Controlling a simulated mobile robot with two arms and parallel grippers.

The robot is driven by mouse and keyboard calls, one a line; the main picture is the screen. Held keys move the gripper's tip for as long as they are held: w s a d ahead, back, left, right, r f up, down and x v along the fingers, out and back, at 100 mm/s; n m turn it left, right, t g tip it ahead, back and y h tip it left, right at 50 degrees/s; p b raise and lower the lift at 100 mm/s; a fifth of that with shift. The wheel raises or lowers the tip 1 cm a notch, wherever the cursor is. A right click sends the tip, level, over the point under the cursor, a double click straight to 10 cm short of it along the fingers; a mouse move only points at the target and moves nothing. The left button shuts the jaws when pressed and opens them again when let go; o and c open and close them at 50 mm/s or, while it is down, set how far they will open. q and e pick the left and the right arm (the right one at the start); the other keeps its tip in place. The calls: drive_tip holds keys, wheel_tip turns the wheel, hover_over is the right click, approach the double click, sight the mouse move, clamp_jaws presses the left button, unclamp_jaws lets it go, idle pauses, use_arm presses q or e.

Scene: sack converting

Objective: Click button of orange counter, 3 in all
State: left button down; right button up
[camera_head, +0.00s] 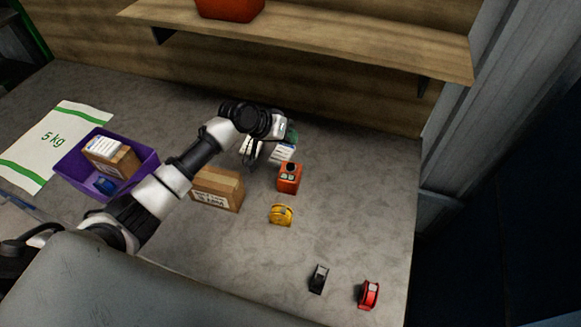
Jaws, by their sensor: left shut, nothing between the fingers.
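The orange counter (289,179) stands on the grey table, right of the middle of the view, with a dark top face. Whether any figures show on it is too small to tell. My left gripper (249,153) is shut and empty, pointing down a little behind and to the left of the orange counter, apart from it in the picture. Its fingertips are small and partly lost against the pale box beside them. My right gripper is not in view.
A cardboard box (217,189), yellow tape roll (281,215), black item (319,278) and red tape item (369,293) lie nearby. A white-labelled box (284,152) sits behind the counter. A purple bin (133,190) and sack (50,141) are left. A shelf (330,42) overhangs the back.

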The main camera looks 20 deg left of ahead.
use_arm(q)
drive_tip(key=b, duration=0.5)
hover_over(289, 165)
wheel_tip(289, 165, down, 6)
drive_tip(key=shift+r, duration=0.25)
drive_tip(key=shift+w+f+b, duration=0.1)
drive_tip(key=shift+f+b, duration=0.35)
drive_tip(key=shift+f, duration=0.65)
idle(0.5)
drive_tip(key=shift+f, duration=0.4)
drive_tip(key=shift+f+b, duration=0.35)
drive_tip(key=shift+f, duration=0.2)
idle(0.5)
idle(0.4)
drive_tip(key=shift+r+p, duration=0.95)
drive_tip(key=shift+p, duration=0.05)
